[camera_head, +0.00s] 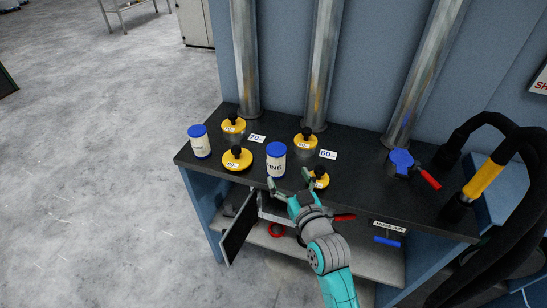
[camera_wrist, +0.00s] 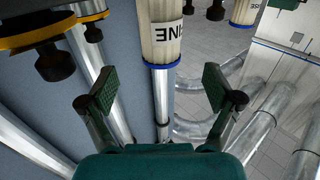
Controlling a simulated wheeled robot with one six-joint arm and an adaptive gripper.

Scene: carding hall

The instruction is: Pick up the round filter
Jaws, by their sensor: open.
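Two round, pale filters with blue caps stand upright on the dark bench top. The nearer filter (camera_head: 276,165) has black lettering ending in "INE"; the other filter (camera_head: 200,146) stands at the bench's left end. My gripper (camera_head: 290,180) is open and empty just in front of the nearer filter, its fingers apart. In the wrist view, a lettered filter (camera_wrist: 163,45) with a blue band shows upside down beyond the open fingers (camera_wrist: 163,91). It is not between the fingertips. Another filter (camera_wrist: 245,12) is cut off at the top edge.
Yellow discs with black knobs stand close by, one (camera_head: 319,178) right beside my gripper, another (camera_head: 237,159) left of the nearer filter. Metal pipes (camera_head: 322,70) rise behind. A blue valve (camera_head: 402,160) with a red handle is right. An open door (camera_head: 239,228) hangs below.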

